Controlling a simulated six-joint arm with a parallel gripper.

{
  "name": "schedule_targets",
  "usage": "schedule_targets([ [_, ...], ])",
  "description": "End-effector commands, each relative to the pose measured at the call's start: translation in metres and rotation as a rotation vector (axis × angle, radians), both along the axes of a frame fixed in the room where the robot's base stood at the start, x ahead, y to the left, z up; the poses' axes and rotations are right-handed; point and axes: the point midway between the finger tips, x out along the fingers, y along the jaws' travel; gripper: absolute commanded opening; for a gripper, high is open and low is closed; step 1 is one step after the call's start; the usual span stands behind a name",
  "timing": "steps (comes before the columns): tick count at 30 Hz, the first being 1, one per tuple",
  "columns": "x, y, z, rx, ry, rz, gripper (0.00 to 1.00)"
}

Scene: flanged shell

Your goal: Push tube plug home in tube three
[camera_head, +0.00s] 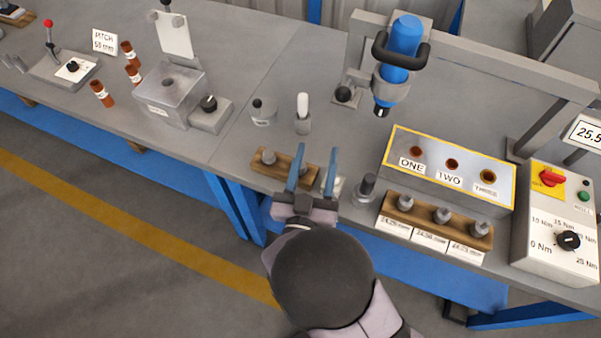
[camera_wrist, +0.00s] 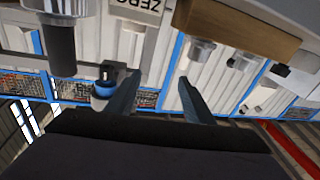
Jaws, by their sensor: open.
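The flanged shell (camera_head: 447,189) is a grey box with a yellow-edged top and three openings labelled ONE, TWO and THREE. The opening of tube three (camera_head: 488,177) is at its right end and shows a dark brown inside. I cannot tell a tube plug in or at that opening. A short dark grey cylinder (camera_head: 367,187) stands left of the box; I cannot tell if it is the plug. My gripper (camera_head: 316,152) is open and empty, left of that cylinder and apart from the box. Its two blue fingers also show in the wrist view (camera_wrist: 160,80).
A wooden rack (camera_head: 434,222) with metal pegs lies before the box. Another rack (camera_head: 270,171) is left of my gripper. A blue tool (camera_head: 402,48) hangs behind the box. A control unit (camera_head: 556,235) with a dial stands at the right.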

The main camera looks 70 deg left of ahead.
Motion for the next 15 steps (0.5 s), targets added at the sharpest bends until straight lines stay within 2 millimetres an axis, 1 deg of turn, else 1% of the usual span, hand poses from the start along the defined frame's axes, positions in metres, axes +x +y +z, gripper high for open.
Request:
schedule_targets([
  [1,-0.015,0.001,-0.019,-0.007,0.036,0.046,0.48],
  [3,-0.029,0.003,-0.033,-0.009,0.078,0.091,0.48],
  [5,-0.037,0.003,-0.040,-0.011,0.102,0.113,0.48],
  [9,-0.044,0.003,-0.046,-0.013,0.126,0.136,0.48],
  [15,-0.038,0.011,-0.045,-0.014,0.126,0.132,0.48],
])
